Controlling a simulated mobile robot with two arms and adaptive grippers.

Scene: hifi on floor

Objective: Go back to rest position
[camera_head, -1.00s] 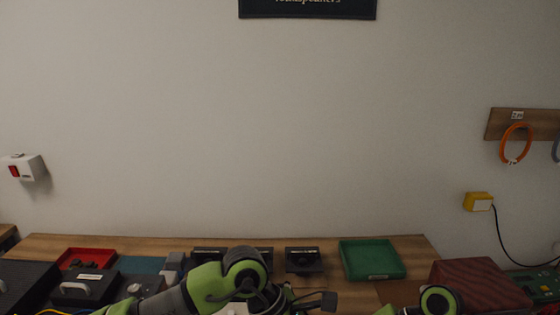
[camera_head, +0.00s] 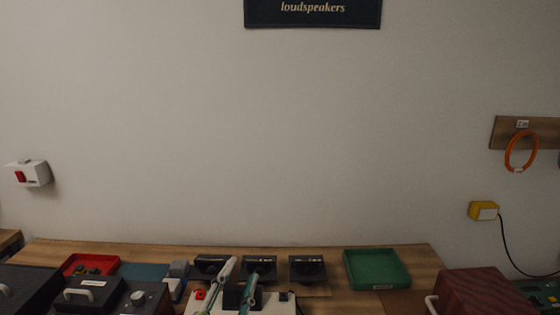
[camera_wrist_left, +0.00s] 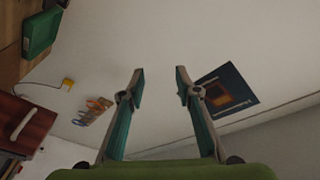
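My left gripper (camera_head: 241,270) rises from the bottom edge in the head view, in front of the table's middle. Its two fingers with teal pads stand apart. In the left wrist view the gripper (camera_wrist_left: 160,72) is open, with nothing between its fingers and the pale wall behind them. My right gripper is in neither current view.
The wooden table (camera_head: 400,299) bears a red tray (camera_head: 105,263), dark boxes, several black units (camera_head: 308,268), a green tray (camera_head: 377,268) and a white device (camera_head: 286,307). A dark red case (camera_head: 478,290) stands right. The wall above is mostly bare.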

